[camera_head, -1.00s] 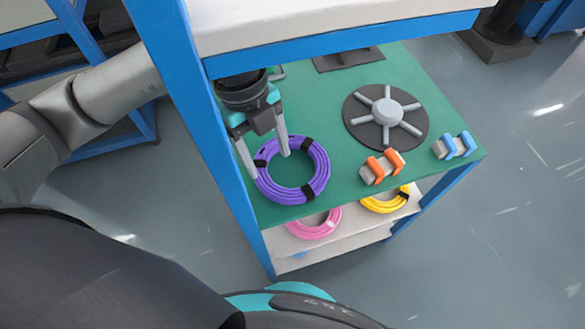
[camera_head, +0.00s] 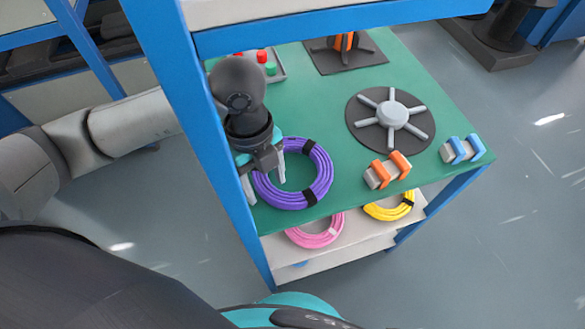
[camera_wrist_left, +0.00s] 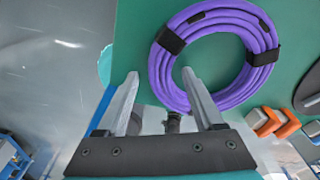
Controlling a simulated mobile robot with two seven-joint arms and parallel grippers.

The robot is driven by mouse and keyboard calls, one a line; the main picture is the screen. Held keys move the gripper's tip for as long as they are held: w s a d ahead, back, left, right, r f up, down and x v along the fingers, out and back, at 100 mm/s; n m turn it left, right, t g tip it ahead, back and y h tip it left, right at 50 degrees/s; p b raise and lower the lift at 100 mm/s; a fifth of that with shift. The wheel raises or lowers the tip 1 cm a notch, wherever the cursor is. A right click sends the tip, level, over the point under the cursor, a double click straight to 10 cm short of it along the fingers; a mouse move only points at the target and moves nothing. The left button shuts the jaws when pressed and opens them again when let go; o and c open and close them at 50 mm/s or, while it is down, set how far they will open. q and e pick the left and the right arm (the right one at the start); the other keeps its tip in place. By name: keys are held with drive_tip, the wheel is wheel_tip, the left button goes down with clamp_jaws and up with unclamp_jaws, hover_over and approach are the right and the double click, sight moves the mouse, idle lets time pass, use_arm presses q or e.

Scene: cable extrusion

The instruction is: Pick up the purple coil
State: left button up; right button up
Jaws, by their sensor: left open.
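The purple coil (camera_head: 325,178) lies flat on the green table top (camera_head: 330,110), bound with black straps. It also shows in the left wrist view (camera_wrist_left: 158,72). My left gripper (camera_head: 265,188) is open at the coil's left side. One finger is over the ring's opening and the other is outside it, near the blue post. In the left wrist view the gripper (camera_wrist_left: 160,85) has its fingers apart, with the right fingertip by the coil's lower left part. Whether the fingers touch the coil cannot be told. My right gripper is not in view.
A blue post (camera_head: 205,135) stands close beside my left gripper. A dark disc with a grey spoked hub (camera_head: 391,115) and orange (camera_head: 388,170) and blue (camera_head: 461,149) clips lie to the right. Pink (camera_head: 315,232) and yellow (camera_head: 389,207) coils lie on the lower shelf.

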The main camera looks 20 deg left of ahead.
use_arm(q)
clamp_jaws()
idle(0.4)
